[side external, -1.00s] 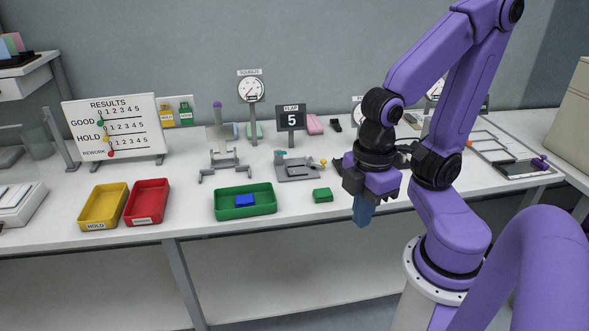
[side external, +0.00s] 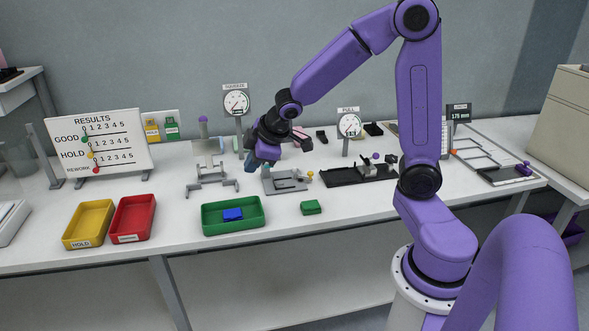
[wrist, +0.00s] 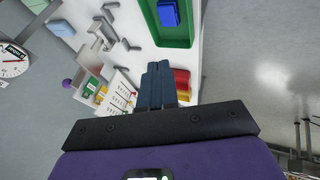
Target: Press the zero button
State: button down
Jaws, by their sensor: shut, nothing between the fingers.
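I cannot make out a button marked zero in either view. My gripper (side external: 254,165) is shut and empty, pointing down just above and left of the grey flap fixture (side external: 285,183). Its dark blue fingers also show pressed together in the wrist view (wrist: 158,85). The black flap display, seen earlier behind the fixture, is now hidden by my gripper. A round squeeze gauge (side external: 236,103) stands behind my gripper, and a round gauge labelled pull (side external: 349,124) stands to its right. A small display reading 175 mm (side external: 459,111) is at the back right.
A green tray (side external: 205,221) with a blue block (side external: 232,214) lies in front, beside a green block (side external: 311,207). Red (side external: 151,218) and yellow (side external: 110,222) trays are left. A clamp stand (side external: 211,178) is close left of my gripper.

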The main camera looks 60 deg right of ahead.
jog(key=w+d, duration=0.3)
jog(key=d, duration=0.2)
jog(key=w+d+f+t, duration=0.1)
jog(key=w+d, duration=0.2)
jog(key=d, duration=0.2)
jog(key=w+d+f+t, duration=0.1)
jog(key=w+d, duration=0.1)
jog(key=d, duration=0.4)
jog(key=shift+w+f+m+h, duration=0.25)
jog(key=shift+w+m+h, duration=0.05)
jog(key=shift+w+m, duration=0.1)
jog(key=d+f, duration=0.2)
jog(key=d, duration=0.6)
send_over(295, 170)
jog(key=f, duration=0.2)
jog(key=shift+s+d+f+t, duration=0.2)
jog(key=shift+f+t, duration=0.1)
jog(key=shift+t, duration=0.1)
jog(key=shift+f, duration=4.4)
jog(key=shift+f, duration=0.1)
jog(key=shift+f, duration=0.3)
